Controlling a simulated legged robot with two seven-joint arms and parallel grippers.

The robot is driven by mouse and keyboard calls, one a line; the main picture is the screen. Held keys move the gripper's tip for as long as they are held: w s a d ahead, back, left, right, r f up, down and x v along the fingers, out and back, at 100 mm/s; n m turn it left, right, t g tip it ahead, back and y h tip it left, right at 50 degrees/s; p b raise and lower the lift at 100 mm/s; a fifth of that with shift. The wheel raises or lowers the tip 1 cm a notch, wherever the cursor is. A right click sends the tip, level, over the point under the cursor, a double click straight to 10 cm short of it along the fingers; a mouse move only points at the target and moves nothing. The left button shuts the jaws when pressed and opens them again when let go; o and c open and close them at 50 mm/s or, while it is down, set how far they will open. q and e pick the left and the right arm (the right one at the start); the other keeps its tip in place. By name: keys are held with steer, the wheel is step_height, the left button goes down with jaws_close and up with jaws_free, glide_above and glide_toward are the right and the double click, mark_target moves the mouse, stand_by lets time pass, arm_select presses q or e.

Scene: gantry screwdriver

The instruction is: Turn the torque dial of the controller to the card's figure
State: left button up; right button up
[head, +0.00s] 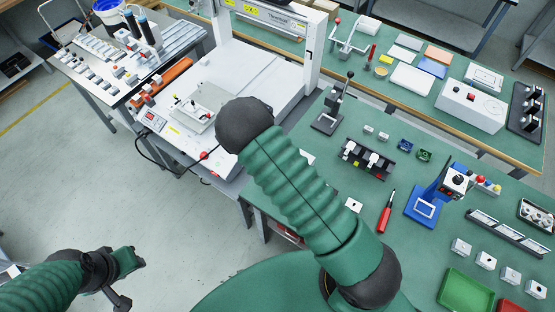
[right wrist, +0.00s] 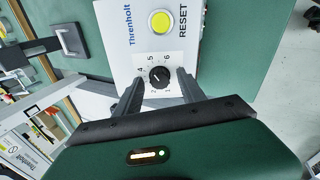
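The controller (right wrist: 118,25) fills the top middle of the right wrist view, a white box face with the Threnholt name and a yellow RESET button (right wrist: 160,22). Its black torque dial (right wrist: 159,77) sits below the button, with figures 4, 5 and 6 legible around it. The dial's mark is too small to read exactly. My right gripper (right wrist: 158,88) is open, with one finger on each side of the dial; contact cannot be told. In the head view my right arm hides this gripper. My left gripper (head: 132,263) hangs at lower left, its finger opening unclear. I cannot make out the card's figure.
The white gantry machine (head: 255,65) stands beyond my right arm, with a small red-display box (head: 151,119) at its left. The green bench (head: 300,200) at right holds a red screwdriver (head: 386,212), a blue fixture (head: 424,207) and a green tray (head: 466,290). Open floor lies at left.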

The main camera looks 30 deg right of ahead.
jaws_close()
steer(key=shift+f+m+b, duration=0.2)
steer(key=shift+m+b, duration=0.2)
steer(key=shift+b, duration=0.15)
steer(key=shift+m+b, duration=0.35)
steer(key=shift+m, duration=0.05)
steer(key=shift+r, duration=0.15)
steer(key=shift+r+m, duration=0.1)
steer(key=shift+m, duration=0.2)
steer(key=shift+o, duration=0.6)
jaws_free()
